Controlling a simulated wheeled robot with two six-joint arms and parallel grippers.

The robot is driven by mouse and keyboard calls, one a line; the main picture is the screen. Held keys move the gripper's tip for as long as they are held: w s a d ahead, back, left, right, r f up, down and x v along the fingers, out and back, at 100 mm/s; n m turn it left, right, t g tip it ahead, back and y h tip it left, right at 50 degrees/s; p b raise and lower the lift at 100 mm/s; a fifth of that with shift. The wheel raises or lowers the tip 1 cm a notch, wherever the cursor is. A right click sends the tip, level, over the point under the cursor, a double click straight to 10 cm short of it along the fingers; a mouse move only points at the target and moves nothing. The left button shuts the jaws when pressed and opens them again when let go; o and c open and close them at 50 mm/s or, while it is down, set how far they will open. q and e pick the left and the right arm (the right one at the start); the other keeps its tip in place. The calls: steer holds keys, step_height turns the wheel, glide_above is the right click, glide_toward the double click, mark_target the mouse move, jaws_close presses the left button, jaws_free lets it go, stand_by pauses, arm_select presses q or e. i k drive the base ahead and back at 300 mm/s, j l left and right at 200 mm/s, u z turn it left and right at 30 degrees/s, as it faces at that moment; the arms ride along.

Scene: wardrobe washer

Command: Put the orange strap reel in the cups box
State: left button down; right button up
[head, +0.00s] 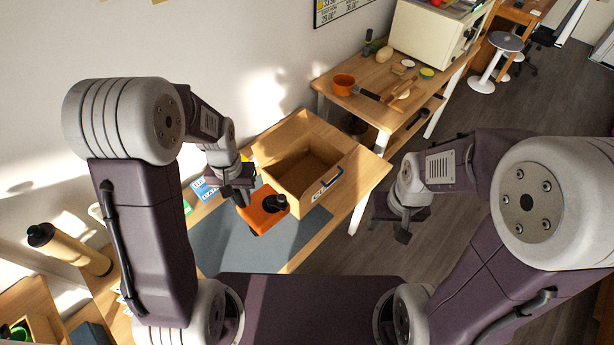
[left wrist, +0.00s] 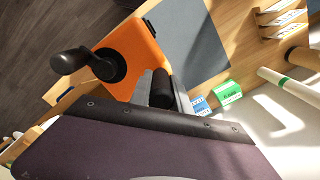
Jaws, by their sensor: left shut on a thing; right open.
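The orange strap reel (head: 264,212), with a black crank knob, is held by my left gripper (head: 247,202) above the grey mat, just left of the open box. In the left wrist view the orange reel (left wrist: 137,52) shows beyond the fingers (left wrist: 163,88), which are shut on its black handle. The cups box (head: 308,168) is a wooden box with a raised flap and a label and blue handle on its front; its visible inside looks empty. My right gripper (head: 398,222) is open and empty, off the table's right side above the floor.
The grey mat (head: 240,246) covers the table in front of the box. Small blue and green cartons (head: 204,189) stand left of it. Another table (head: 370,97) at the back holds an orange pot and tools. A tan tube (head: 72,249) lies at left.

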mark_target(304, 182)
steer(key=i+l+u, duration=0.2)
steer(key=i+l, duration=0.15)
steer(key=i+l+u, duration=0.15)
steer(key=i+l, duration=0.2)
steer(key=l, duration=0.15)
steer(key=i+l+u, duration=0.2)
steer(key=l, duration=0.3)
steer(key=i, duration=0.1)
